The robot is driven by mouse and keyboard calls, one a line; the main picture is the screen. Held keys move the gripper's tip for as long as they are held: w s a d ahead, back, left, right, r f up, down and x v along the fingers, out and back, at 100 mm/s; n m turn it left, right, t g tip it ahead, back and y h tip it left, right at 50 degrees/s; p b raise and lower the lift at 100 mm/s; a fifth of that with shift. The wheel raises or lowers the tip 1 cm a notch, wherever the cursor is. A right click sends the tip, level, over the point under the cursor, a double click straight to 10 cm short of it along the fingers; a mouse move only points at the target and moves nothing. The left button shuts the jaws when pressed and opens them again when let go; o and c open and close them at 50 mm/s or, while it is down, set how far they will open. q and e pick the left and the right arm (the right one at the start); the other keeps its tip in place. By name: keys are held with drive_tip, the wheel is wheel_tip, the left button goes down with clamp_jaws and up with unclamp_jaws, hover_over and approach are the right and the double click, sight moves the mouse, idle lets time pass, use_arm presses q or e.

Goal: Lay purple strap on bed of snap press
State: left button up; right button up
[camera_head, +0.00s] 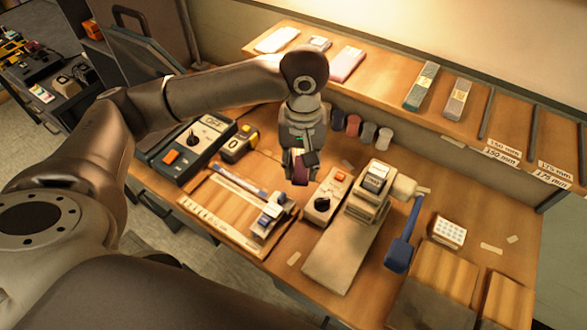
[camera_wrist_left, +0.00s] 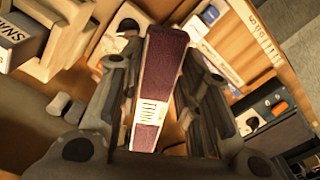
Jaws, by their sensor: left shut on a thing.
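My left gripper (camera_head: 300,172) is shut on the purple strap (camera_head: 301,160), above the bench and left of the snap press. In the left wrist view the strap (camera_wrist_left: 165,60) runs lengthwise between the fingers, with a pale printed label on it. The snap press (camera_head: 369,200) is cream-grey with a blue lever (camera_head: 401,243) on its right. Its long flat bed (camera_head: 335,258) extends toward the front of the bench and looks bare. My right gripper is not in view.
A control box (camera_head: 325,196) with a knob and orange button stands just left of the press. A wooden cutting board with a slider (camera_head: 268,218) lies further left. Several rolls (camera_head: 353,125) stand behind. A raised shelf (camera_head: 385,85) at the back holds more straps.

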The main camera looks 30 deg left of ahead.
use_arm(q)
drive_tip(key=w+a+f+n+b, duration=0.1)
drive_tip(key=w+a+f+n, duration=0.1)
drive_tip(key=w+f+n, duration=0.25)
drive_tip(key=n, duration=0.8)
hover_over(293, 190)
wheel_tip(293, 190, down, 13)
drive_tip(key=shift+d+r, duration=0.1)
drive_tip(key=shift+f, duration=2.2)
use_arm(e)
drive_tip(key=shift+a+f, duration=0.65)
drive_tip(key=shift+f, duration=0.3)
use_arm(q)
drive_tip(key=shift+f, duration=0.1)
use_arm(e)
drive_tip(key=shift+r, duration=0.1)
use_arm(q)
drive_tip(key=o, duration=1)
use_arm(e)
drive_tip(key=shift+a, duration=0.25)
